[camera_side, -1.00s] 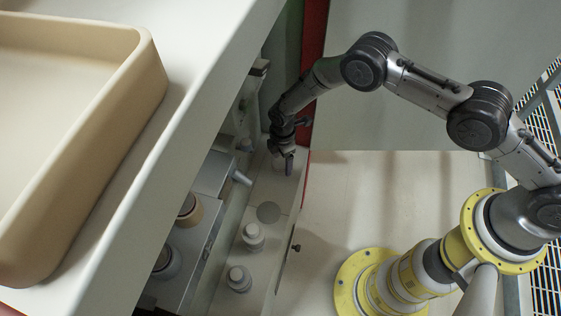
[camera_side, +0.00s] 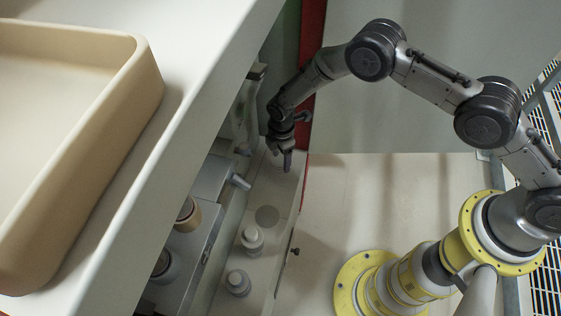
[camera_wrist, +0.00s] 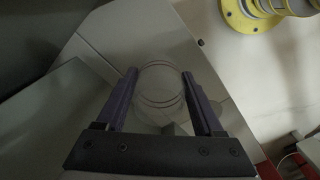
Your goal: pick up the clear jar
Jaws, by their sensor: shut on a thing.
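The clear jar (camera_wrist: 160,92) shows in the wrist view as faint round outlines between the two dark fingers. My gripper (camera_wrist: 159,76) is shut on it, with one finger along each side. In the side view my gripper (camera_side: 281,158) is over the far end of a narrow pale shelf (camera_side: 285,200). The jar is too see-through to make out clearly there, and I cannot tell how far it is above the shelf.
Two white-capped containers (camera_side: 252,240) (camera_side: 238,282) and a flat grey disc (camera_side: 267,215) are on the near part of the shelf. Grey machinery (camera_side: 205,185) stands left of it. A large beige tray (camera_side: 150,85) lies on the white counter at left. A red post (camera_side: 312,45) rises behind my gripper.

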